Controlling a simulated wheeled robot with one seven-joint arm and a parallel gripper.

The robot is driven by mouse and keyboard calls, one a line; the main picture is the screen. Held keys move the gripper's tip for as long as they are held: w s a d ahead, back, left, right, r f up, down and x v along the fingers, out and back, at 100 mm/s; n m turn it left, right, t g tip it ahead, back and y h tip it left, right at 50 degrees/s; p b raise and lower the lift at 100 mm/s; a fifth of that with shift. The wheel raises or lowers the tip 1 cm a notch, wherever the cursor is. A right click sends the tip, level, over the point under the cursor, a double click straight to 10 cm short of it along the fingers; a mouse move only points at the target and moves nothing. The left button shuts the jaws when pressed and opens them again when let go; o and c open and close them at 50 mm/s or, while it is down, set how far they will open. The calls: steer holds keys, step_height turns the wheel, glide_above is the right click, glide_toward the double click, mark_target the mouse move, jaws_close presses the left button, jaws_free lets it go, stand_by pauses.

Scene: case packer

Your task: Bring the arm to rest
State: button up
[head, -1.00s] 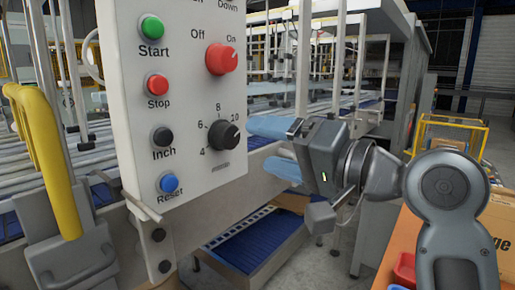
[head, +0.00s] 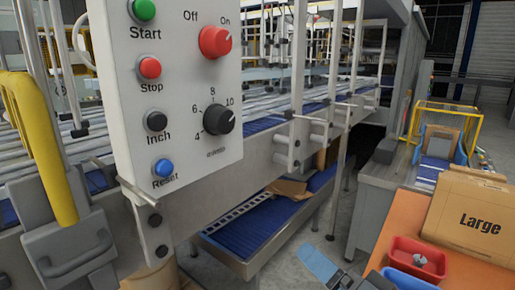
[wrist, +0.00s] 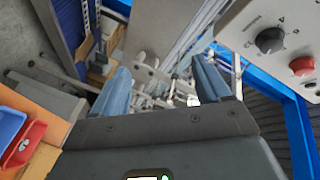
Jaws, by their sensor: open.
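My gripper (wrist: 162,78) shows in the wrist view with its two blue fingers apart and nothing between them. In the head view only a blue finger and a bit of grey body show at the bottom edge, right of centre; the rest of the arm is out of that view. The control panel (head: 188,110) stands left of the gripper in the head view. It carries a green Start, red Stop, black Inch and blue Reset button, a red Off/On knob (head: 214,41) and a black dial (head: 219,121). The gripper is apart from the panel.
The conveyor frame (head: 300,140) runs behind the panel, with a lower blue belt (head: 250,230) beneath. A yellow handle (head: 40,150) is at left. At right, an orange table (head: 462,262) holds a Large carton (head: 470,212) and a red bin (head: 418,258).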

steer(key=s+d+f+h, duration=0.3)
steer(key=s+d+f, duration=0.15)
steer(key=s, duration=0.35)
steer(key=s+d+f+h, duration=0.25)
steer(key=s+f, duration=0.35)
steer(key=s, duration=0.3)
steer(key=s+d+r+n+h, duration=0.1)
steer(key=s+d+n, duration=0.1)
steer(key=s, duration=0.7)
steer(key=s+d+r+n+h, duration=0.1)
steer(key=s+d+n, duration=0.1)
steer(key=s, duration=0.7)
steer(key=shift+s+r+n, duration=0.15)
steer(key=shift+s+n, duration=0.2)
steer(key=shift+n, duration=0.35)
